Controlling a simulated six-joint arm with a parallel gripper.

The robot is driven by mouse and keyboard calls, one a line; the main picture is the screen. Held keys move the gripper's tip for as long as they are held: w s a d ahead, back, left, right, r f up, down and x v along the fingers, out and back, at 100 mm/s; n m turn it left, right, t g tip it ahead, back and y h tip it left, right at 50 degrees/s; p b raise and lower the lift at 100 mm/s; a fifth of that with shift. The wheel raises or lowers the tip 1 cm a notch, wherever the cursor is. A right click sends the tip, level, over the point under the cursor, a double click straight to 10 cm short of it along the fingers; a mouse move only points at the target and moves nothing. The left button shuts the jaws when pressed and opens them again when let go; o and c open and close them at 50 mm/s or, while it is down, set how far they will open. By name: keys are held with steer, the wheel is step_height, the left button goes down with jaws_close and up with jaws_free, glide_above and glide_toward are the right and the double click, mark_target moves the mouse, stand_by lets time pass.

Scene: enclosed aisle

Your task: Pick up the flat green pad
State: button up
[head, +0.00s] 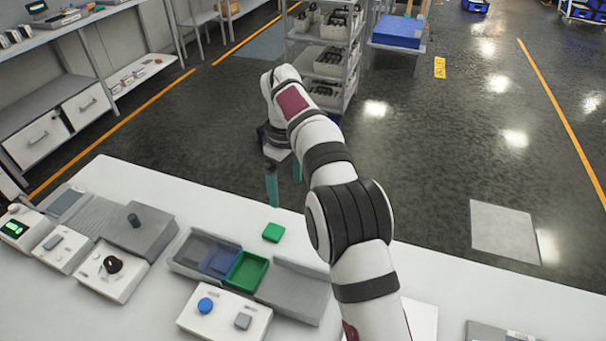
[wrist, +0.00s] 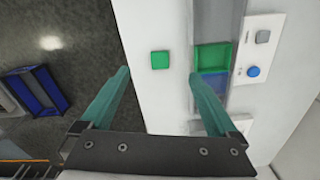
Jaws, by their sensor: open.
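The flat green pad (head: 273,232) lies on the white table near its far edge, just beyond the green tray. In the wrist view the pad (wrist: 160,60) lies ahead of the fingertips, in line with the gap between them. My gripper (head: 284,182) is open, with its two teal fingers apart and pointing down. In the head view it is beyond the table's far edge, above and behind the pad. The wrist view shows my gripper (wrist: 157,74) with nothing between its fingers.
A green tray (head: 262,272) and a blue tray (head: 220,262) sit in a grey holder. In front is a white box with a blue button (head: 206,304). A grey box (head: 138,230) and other devices stand at left. The table around the pad is clear.

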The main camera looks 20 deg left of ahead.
mark_target(280, 233)
steer(key=shift+n, duration=0.9)
steer(key=a+f, duration=0.1)
steer(key=f, duration=1.1)
steer(key=a+f, duration=0.1)
steer(key=f, duration=0.5)
steer(key=shift+w+a+f, duration=0.1)
steer(key=shift+a+f, duration=0.15)
steer(key=shift+a, duration=0.05)
steer(key=shift+r, duration=0.1)
steer(key=c, duration=1.5)
steer(key=shift+o, duration=0.2)
steer(key=shift+r, duration=0.1)
